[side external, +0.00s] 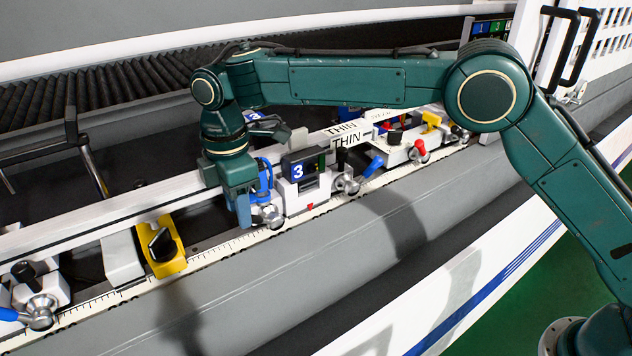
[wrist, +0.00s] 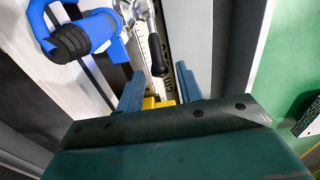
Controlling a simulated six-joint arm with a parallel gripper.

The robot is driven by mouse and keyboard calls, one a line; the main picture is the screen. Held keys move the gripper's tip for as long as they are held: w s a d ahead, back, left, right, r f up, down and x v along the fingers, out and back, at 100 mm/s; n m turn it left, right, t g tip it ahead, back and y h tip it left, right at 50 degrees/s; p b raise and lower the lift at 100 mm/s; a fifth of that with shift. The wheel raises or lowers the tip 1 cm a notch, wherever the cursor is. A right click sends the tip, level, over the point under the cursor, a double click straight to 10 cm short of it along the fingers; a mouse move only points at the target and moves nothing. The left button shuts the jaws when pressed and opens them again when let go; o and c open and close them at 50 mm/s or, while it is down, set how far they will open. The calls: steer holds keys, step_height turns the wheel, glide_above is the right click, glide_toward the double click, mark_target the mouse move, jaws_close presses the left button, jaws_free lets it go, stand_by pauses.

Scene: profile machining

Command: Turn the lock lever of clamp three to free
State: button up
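Clamp three (side external: 310,178) is a white block with a dark display and a blue "3" label, on the rail in the side view. My gripper (side external: 242,212) points down at its left side, close to a blue fitting (side external: 265,178) and a metal hub (side external: 270,215). In the wrist view my gripper (wrist: 160,72) is open, its two blue-grey fingers apart. A lever with a black grip (wrist: 157,55) and metal hub shows just beyond and between the fingertips. Contact cannot be told. In the side view the lever's grip is not clearly visible.
A blue part with a black ribbed knob (wrist: 72,42) stands left of the fingers. A yellow stop (side external: 164,246) sits left along the scale. Another unit with a red knob (side external: 420,150) stands to the right. The grey front ledge (side external: 330,260) is clear.

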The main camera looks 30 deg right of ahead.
steer(key=shift+f, duration=2.15)
steer(key=shift+c, duration=0.3)
jaws_close()
